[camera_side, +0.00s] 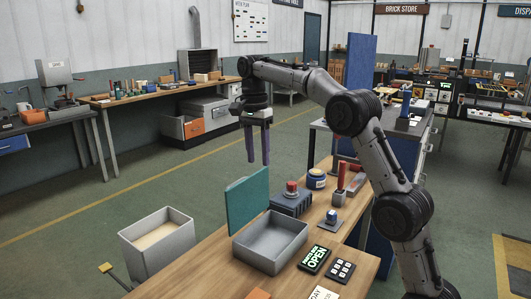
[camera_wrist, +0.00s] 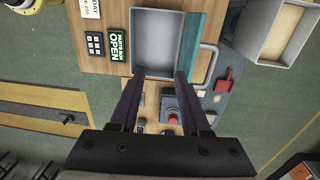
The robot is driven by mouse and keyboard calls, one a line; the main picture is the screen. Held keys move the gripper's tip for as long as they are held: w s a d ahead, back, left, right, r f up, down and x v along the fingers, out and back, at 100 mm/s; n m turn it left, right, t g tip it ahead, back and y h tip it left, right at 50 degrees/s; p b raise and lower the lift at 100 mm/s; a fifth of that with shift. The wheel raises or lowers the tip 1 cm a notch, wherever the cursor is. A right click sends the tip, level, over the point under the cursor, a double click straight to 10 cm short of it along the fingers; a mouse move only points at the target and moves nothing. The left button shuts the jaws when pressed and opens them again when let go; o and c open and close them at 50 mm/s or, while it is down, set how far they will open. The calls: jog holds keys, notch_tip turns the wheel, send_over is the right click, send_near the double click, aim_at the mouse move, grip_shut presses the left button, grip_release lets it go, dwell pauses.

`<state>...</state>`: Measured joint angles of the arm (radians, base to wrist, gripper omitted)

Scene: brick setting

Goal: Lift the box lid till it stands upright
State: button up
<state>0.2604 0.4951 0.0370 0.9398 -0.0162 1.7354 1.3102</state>
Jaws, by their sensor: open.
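The open grey box (camera_side: 255,260) sits on the wooden bench, and its inside looks empty. Its teal lid (camera_side: 247,202) stands about upright along the box's left rim in the side view, leaning slightly outward. In the wrist view the box (camera_wrist: 158,42) is at the top middle, with the lid (camera_wrist: 192,45) seen edge-on along its right side. A pale loop-shaped bar (camera_wrist: 210,62) shows beside the lid there. My gripper (camera_side: 258,160) hangs above and behind the lid, apart from it. Its fingers (camera_wrist: 159,76) are spread, with nothing between them.
A grey bin (camera_side: 150,260) of pale material stands left of the bench. A red-button unit (camera_side: 291,199), a blue round container (camera_side: 316,179) and a red-handled tool (camera_side: 341,178) are behind the box. A green-lettered OPEN sign (camera_side: 314,260) and a button pad (camera_side: 340,270) lie to its right.

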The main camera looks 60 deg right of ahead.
aim_at(242, 197)
jog(key=shift+s+a+r, duration=0.2)
jog(key=shift+s+r, duration=0.15)
jog(key=shift+s, duration=0.4)
jog(key=shift+s+a+r, duration=0.2)
jog(key=shift+s+r, duration=0.1)
jog(key=shift+s, duration=0.45)
jog(key=shift+c, duration=0.4)
